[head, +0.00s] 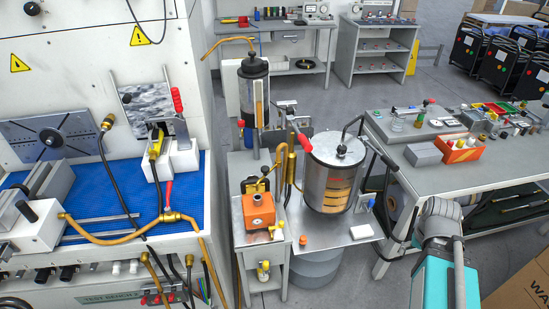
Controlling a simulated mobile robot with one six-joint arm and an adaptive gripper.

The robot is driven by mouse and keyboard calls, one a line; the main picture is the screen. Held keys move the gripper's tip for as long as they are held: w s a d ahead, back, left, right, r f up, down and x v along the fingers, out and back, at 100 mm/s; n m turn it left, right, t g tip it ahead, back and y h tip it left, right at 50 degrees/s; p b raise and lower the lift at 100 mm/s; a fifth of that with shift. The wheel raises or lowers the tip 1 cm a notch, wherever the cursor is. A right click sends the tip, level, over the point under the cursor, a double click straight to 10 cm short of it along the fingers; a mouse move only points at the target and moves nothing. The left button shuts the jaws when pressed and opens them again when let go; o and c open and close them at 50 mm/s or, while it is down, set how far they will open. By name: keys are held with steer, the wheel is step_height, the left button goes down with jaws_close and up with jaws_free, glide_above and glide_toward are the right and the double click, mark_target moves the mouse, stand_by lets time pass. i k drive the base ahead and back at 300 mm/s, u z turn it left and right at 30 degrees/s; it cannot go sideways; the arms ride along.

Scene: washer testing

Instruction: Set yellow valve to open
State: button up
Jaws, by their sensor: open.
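A small yellow-handled fitting (263,270) sits low on the cart, under the orange pump unit (259,210). Another small yellow part (280,226) shows at the right side of the pump unit. I cannot tell which of these is the yellow valve, nor the angle of either handle. My arm, with grey and teal links, rises at the lower right, to the right of the cart and apart from both yellow parts. I cannot make out my gripper's fingers in this view.
A steel tank (334,172) and a dark cylinder (254,95) stand on the cart, with a red-handled lever (301,138) between them. The test bench with a blue mat (105,205) is at left. A cluttered table (480,175) is at right.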

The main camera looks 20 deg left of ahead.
mark_target(265, 263)
steer(key=u, duration=1.2)
